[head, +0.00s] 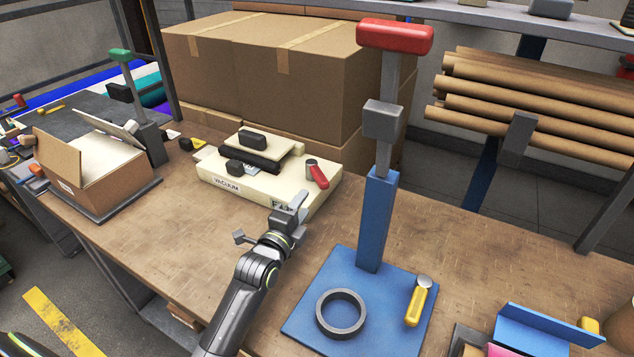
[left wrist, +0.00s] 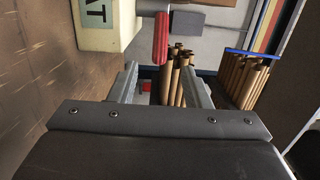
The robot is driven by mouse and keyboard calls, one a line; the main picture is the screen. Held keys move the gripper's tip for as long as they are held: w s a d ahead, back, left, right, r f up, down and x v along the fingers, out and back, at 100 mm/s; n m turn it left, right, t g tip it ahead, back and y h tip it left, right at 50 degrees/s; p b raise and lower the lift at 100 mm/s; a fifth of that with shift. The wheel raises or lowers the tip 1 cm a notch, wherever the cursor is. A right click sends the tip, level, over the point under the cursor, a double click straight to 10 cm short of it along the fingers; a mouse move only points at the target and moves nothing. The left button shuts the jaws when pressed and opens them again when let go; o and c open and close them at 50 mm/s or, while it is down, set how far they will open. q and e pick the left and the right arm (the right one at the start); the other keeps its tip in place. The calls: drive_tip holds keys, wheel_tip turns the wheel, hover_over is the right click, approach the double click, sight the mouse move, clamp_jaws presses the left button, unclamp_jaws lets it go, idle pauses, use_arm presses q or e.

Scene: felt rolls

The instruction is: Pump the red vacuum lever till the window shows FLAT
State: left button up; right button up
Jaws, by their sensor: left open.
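The cream vacuum box (head: 245,190) lies on the bench, labelled VACUUM. Its red lever (head: 317,174) is at the right end, with a grey round pivot. A window on the box's front edge shows letters starting FL in the head view, partly hidden by my gripper; the left wrist view shows the window's end (left wrist: 96,14) reading AT. My left gripper (head: 276,218) is open and empty, just in front of the box's right front corner. In the left wrist view the red lever (left wrist: 160,38) appears beyond the fingertips (left wrist: 160,78), between them, apart from both. My right gripper is not in view.
A blue press stand (head: 376,220) with a red handle stands right of my gripper. A dark ring (head: 341,313) and a yellow-handled tool (head: 416,301) lie on its base. An open carton (head: 65,165) is at left, large boxes (head: 270,80) behind. Bench front left is clear.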

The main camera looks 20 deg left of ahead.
sight(318, 183)
use_arm(q)
drive_tip(key=w, duration=0.6)
drive_tip(key=w+p, duration=0.1)
drive_tip(key=w, duration=0.2)
drive_tip(key=shift+w+d, duration=0.1)
drive_tip(key=shift+d, duration=0.15)
clamp_jaws()
